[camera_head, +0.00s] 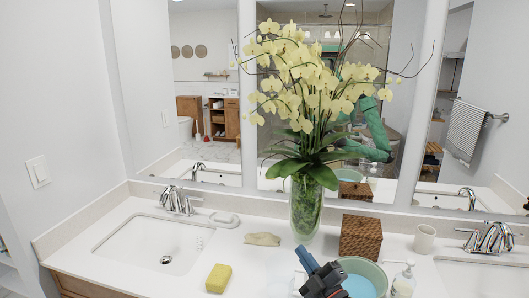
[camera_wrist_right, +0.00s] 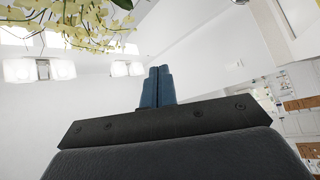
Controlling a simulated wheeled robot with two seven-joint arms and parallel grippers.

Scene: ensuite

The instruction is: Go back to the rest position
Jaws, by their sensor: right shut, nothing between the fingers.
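My right gripper (camera_head: 311,268) shows at the bottom of the head view, dark with blue fingers, above the front of the white counter (camera_head: 262,268). In the right wrist view its blue fingers (camera_wrist_right: 157,87) are together with nothing between them. In the head view it partly covers a teal basin (camera_head: 373,272). My left gripper is not in view.
A tall glass vase (camera_head: 305,208) of yellow orchids stands on the counter behind my right gripper. A wicker box (camera_head: 361,237), a soap pump (camera_head: 404,280), a cup (camera_head: 425,239) and a yellow sponge (camera_head: 218,278) are nearby. Sinks lie left (camera_head: 150,245) and right (camera_head: 480,277).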

